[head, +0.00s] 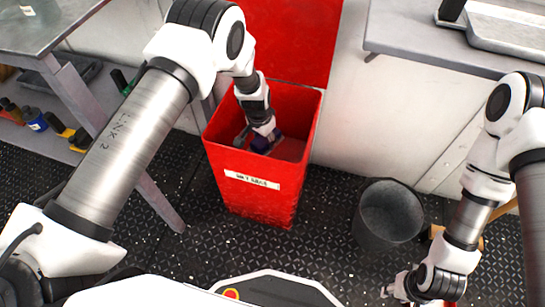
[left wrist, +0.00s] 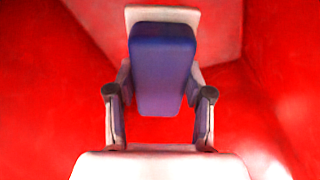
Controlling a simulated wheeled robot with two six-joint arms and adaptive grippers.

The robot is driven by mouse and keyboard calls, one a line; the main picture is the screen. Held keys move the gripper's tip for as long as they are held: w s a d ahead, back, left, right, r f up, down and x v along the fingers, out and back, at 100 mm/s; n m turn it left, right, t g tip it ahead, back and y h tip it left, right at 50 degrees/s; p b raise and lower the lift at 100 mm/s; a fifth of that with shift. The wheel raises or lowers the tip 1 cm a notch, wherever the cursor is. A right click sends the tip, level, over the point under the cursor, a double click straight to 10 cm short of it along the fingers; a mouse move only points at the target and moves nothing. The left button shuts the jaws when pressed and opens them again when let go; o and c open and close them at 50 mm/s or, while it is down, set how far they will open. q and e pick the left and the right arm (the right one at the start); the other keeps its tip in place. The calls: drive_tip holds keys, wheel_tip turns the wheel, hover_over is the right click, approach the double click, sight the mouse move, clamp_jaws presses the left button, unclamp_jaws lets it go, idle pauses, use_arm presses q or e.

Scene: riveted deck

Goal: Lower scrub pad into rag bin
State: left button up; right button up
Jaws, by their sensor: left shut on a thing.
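The scrub pad (left wrist: 163,65), blue with a pale grey layer, sits between the fingers of my left gripper (left wrist: 160,93) in the left wrist view. The gripper is shut on it. In the head view, my left gripper (head: 260,132) reaches down inside the red rag bin (head: 253,200), which has a white label on its front. The pad (head: 265,145) shows there as a small dark blue patch below the bin's rim. Red bin walls surround the pad in the left wrist view. My right gripper (head: 398,289) is low at the bottom right, its fingers too small to read.
A grey bucket (head: 388,217) stands on the dark riveted floor right of the bin. A metal table (head: 45,40) with bottles on a lower shelf is at left. A grey worktop (head: 440,40) is at upper right. A red panel (head: 290,40) rises behind the bin.

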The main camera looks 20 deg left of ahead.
use_arm(q)
drive_tip(key=shift+f+b, duration=1.65)
drive_tip(key=shift+f, duration=1.3)
drive_tip(key=shift+f+b, duration=1.65)
drive_tip(key=shift+f, duration=0.85)
drive_tip(key=o, duration=1.2)
drive_tip(key=r, duration=0.5)
drive_tip(key=s+r, duration=0.1)
drive_tip(key=r, duration=0.1)
drive_tip(key=shift+a+r, duration=0.2)
